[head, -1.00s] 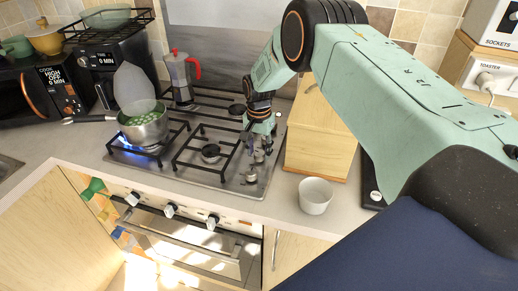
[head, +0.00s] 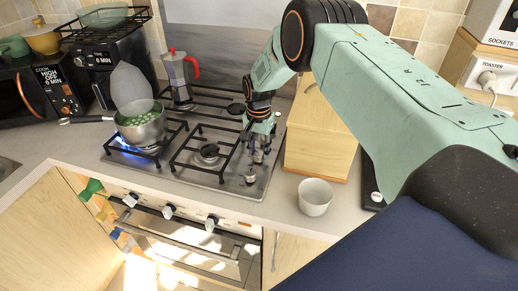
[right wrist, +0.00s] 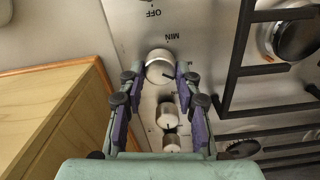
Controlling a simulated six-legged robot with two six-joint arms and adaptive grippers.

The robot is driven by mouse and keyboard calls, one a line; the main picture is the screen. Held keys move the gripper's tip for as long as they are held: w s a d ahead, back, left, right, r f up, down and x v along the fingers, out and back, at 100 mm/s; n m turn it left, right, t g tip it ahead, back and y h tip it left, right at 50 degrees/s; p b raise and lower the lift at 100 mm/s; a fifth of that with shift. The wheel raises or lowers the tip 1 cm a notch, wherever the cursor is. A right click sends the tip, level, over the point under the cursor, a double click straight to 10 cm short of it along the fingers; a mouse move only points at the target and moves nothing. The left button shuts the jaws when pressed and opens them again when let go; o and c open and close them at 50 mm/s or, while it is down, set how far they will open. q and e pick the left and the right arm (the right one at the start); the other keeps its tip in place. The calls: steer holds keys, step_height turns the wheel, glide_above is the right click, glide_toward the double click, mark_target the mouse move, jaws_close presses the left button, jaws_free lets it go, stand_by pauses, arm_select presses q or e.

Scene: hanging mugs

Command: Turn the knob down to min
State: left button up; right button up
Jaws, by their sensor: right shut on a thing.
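The steel hob knobs stand in a row along the right side of the hob (head: 222,178). My right gripper (right wrist: 158,72) points down at this row, and its fingers are closed around one silver knob (right wrist: 160,64). In the right wrist view a MIN label (right wrist: 172,36) and an OFF label (right wrist: 153,13) read upside down above that knob. A dark mark shows on the knob's right side. Two more knobs (right wrist: 167,115) lie between the fingers, farther from the tips. My left gripper is not in view.
A wooden box (head: 318,140) stands close right of the gripper, with a white cup (head: 315,197) in front. A pot of green food (head: 142,122) sits over a lit blue flame at left. A moka pot (head: 178,75) stands behind. Black pan grates (right wrist: 268,108) lie beside the knobs.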

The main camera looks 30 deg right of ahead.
mark_target(258, 154)
steer(key=shift+s+a+f, duration=0.15)
steer(key=shift+s, duration=0.05)
stand_by(0.6)
steer(key=o, duration=1.1)
steer(key=shift+a+r, duration=0.1)
steer(key=shift+r, duration=0.1)
steer(key=shift+o, duration=0.2)
steer(key=shift+w, duration=0.1)
step_height(258, 154, up, 12)
